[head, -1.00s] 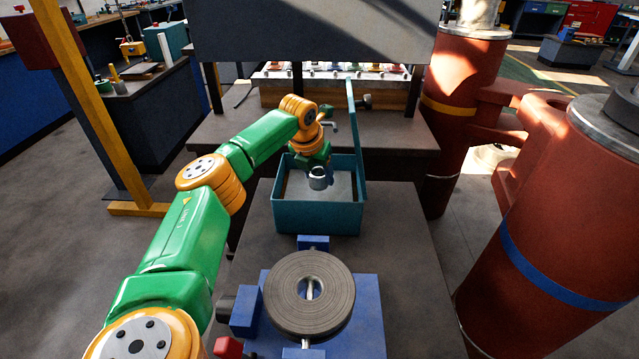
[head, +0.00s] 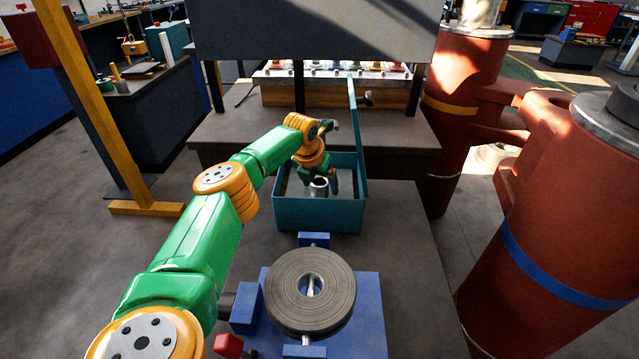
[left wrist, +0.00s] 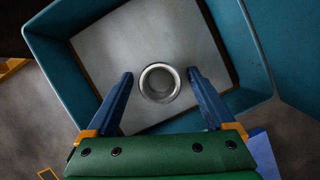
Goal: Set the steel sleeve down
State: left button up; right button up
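The steel sleeve (head: 319,188) is a short, shiny hollow cylinder. It stands upright inside the teal box (head: 318,215), over the box's grey floor. The left wrist view looks down on the sleeve's round open end (left wrist: 159,96). My left gripper (left wrist: 160,76) has its two blue fingers apart, one on each side of the sleeve, with a visible gap on both sides. In the head view, the left gripper reaches down into the box from behind the sleeve. The sleeve's underside is hidden. My right gripper is in neither view.
The box's raised lid (head: 357,130) stands on its right side. A dark grey ring-shaped disc (head: 285,300) sits on a blue fixture (head: 368,315) in front of the box. Bench surface right of the box (head: 395,230) is clear. Large red cylinders (head: 550,220) stand at the right.

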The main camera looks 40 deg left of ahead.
pick_arm(q)
jog(key=shift+r+p, duration=0.3)
jog(key=shift+p, duration=0.05)
jog(key=v, duration=1.1)
jog(key=shift+r+p, duration=0.35)
jog(key=shift+p, duration=0.05)
jog(key=shift+s, duration=0.15)
